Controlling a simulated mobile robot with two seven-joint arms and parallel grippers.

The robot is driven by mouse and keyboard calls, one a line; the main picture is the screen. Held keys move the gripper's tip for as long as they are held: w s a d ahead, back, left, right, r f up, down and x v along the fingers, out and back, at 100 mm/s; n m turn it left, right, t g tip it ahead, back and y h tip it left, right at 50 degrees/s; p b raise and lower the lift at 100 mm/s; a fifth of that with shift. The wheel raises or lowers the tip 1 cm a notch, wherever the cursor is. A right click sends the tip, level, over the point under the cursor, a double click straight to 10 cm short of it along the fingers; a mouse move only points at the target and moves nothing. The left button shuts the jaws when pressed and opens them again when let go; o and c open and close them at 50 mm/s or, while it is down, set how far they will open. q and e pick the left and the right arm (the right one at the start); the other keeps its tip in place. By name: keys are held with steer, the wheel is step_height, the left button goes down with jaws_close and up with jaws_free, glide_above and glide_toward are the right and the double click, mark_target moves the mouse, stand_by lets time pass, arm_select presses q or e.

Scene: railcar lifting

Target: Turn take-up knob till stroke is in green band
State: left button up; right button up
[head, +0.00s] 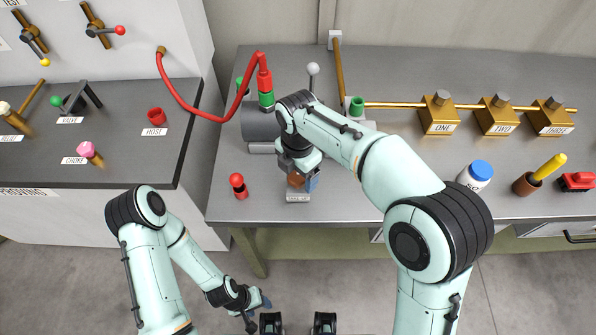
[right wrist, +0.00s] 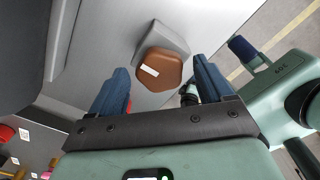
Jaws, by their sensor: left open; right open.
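The take-up knob (right wrist: 160,70) is a brown, faceted knob with a white mark on its top, standing on a grey block (right wrist: 168,36). In the head view the knob (head: 296,180) is partly hidden by my right gripper (head: 303,178), above a small label plate (head: 298,198). In the right wrist view the blue fingers of my right gripper (right wrist: 160,76) are apart, with the knob in the gap beyond the tips; I cannot tell whether they touch it. My left gripper (head: 264,301) is open and empty, low over the floor. I see no stroke scale or green band.
A grey cylinder (head: 259,124) with a red hose (head: 200,118) lies behind my right arm. A red-topped peg (head: 238,185) stands left of the knob. Valves one (head: 439,115), two and three, a blue-capped bottle (head: 476,175) and a brown cup (head: 525,184) are right.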

steer(key=c, duration=1)
steer(key=shift+c, duration=0.2)
